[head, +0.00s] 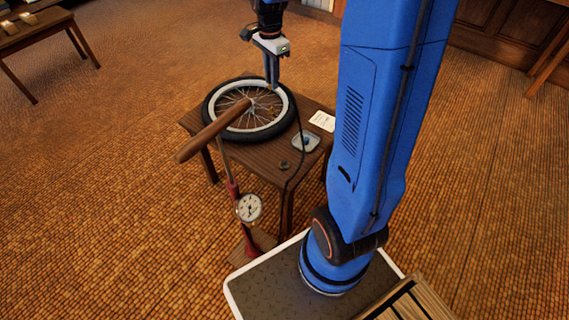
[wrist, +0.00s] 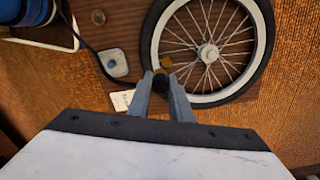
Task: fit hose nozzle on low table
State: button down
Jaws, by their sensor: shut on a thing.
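My gripper (head: 272,84) is above the right side of a bicycle wheel (head: 286,104) that lies flat on the low wooden table (head: 255,150). In the wrist view its two grey fingers (wrist: 163,84) are shut on the hose nozzle (wrist: 160,82), a dark piece with a brass part (wrist: 163,66) beside it. The black hose (wrist: 92,55) runs from the upper left to the fingers. The wheel's white rim (wrist: 157,38) is close by; whether the nozzle touches it or the valve I cannot tell. The valve is not clearly visible.
A pump with a brown wooden handle (head: 213,131) and round gauge (head: 249,207) stands before the table. A small dish (head: 306,142), a white card (head: 322,121) and a dark round piece (head: 283,164) are on the tabletop. Another table (head: 40,30) stands far left.

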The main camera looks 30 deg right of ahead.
jog(key=s+a, duration=0.3)
jog(key=s, duration=0.6)
jog(key=s+a, duration=0.3)
jog(key=s, duration=0.6)
jog(key=shift+s, duration=0.2)
dwell(1.2)
jog(key=shift+a, duration=0.1)
